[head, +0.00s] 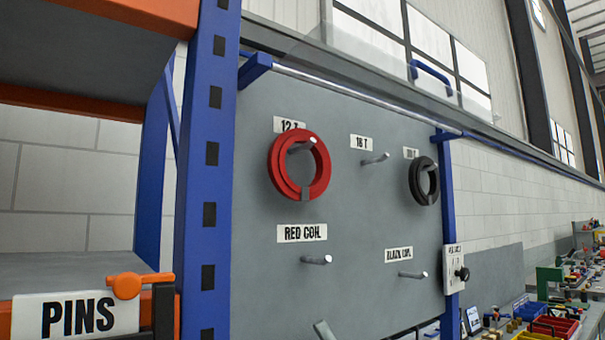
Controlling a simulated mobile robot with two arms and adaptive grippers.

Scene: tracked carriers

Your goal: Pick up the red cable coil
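The red cable coil (278,170) hangs on the upper left peg of a grey panel (350,210), under a tag that seems to read "12 T". The peg (302,146) sticks out through the ring, and a small grey band crosses the coil's lower edge. Below it is a "RED COIL" label (302,233) with a bare peg (316,260) beneath.
A black coil (415,182) hangs on the right peg. The "18 T" peg (375,159) and lower right peg (413,275) are bare. A blue rack post (206,170) and a "PINS" shelf sign (78,317) stand at left. Bins (555,325) are at lower right.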

